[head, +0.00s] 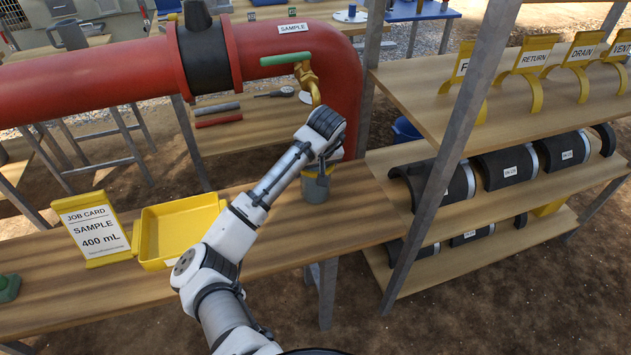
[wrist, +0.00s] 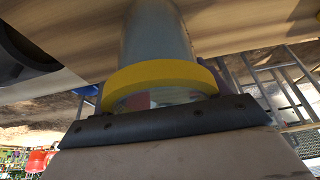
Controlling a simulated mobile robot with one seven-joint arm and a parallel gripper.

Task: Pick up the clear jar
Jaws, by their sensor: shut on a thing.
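The clear jar (head: 316,188) stands upright on the wooden bench below the brass tap (head: 309,80). It looks greyish, with a yellow band at its rim. My gripper (head: 322,166) reaches down to the rim and is shut on the jar. In the wrist view the jar (wrist: 155,35) fills the upper middle, its yellow band close against a dark gripper part. The far side of the jar and the finger contact are hidden in the head view. I cannot tell whether its base touches the bench.
A yellow tray (head: 146,240) and a job card reading "SAMPLE 400 mL" (head: 95,228) are left of my arm on the bench. A red pipe (head: 90,77) with a green-handled valve runs behind. A shelf rack (head: 430,75) stands at right; its post is near the bench's right end.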

